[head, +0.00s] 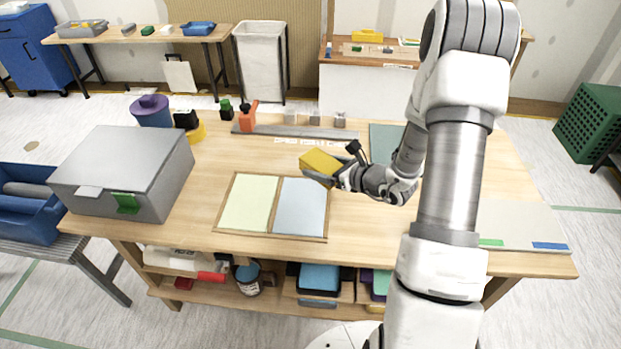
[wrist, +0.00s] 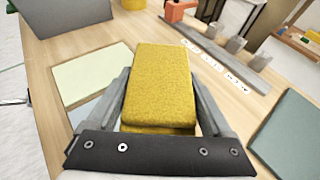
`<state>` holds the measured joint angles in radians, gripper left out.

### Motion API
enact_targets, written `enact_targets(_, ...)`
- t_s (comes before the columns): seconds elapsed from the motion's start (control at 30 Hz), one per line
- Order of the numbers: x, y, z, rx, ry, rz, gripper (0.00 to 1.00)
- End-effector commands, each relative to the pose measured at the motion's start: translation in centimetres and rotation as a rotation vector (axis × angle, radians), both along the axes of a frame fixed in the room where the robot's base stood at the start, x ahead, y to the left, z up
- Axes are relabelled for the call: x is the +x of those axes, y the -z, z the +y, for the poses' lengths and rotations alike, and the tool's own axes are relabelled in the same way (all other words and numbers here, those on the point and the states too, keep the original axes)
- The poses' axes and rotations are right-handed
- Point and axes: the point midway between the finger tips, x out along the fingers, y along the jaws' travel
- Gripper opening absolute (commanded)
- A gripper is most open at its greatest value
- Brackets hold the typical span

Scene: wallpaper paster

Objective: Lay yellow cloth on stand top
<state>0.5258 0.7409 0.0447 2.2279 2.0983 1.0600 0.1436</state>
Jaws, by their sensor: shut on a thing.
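The yellow cloth (head: 320,162) is a thick folded block in my gripper (head: 330,172), held above the middle of the wooden table (head: 380,228). In the wrist view the cloth (wrist: 160,85) fills the space between the two grey fingers (wrist: 160,108), which press on its sides. A wooden-framed board with a pale green panel (head: 249,203) and a pale blue panel (head: 300,207) lies to the left of and nearer than my gripper. I cannot tell for sure which thing is the stand.
A grey metal box (head: 130,165) stands at the table's left. A purple container (head: 151,110), an orange tool (head: 248,121) and a long grey rail with several small blocks (head: 300,131) line the back. A grey-green mat (head: 385,140) lies behind my arm. The table's front middle is clear.

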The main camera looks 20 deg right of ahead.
Motion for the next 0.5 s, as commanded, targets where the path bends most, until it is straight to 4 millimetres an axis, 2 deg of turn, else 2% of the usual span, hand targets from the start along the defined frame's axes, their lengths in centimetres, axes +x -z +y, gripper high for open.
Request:
enact_targets(0.03, 1.4, 1.3, -2.8, -0.010, 0.009, -0.011, 0.30)
enact_targets(0.1, 2.7, 1.4, -6.2, -0.012, 0.013, -0.010, 0.30)
enact_targets(0.3, 4.4, 0.9, -15.5, -0.010, 0.041, -0.006, 0.30)
enact_targets(0.4, 4.4, 0.4, -19.2, -0.006, 0.061, -0.005, 0.30)
enact_targets(0.5, 4.2, -0.1, -21.7, -0.004, 0.081, -0.002, 0.30)
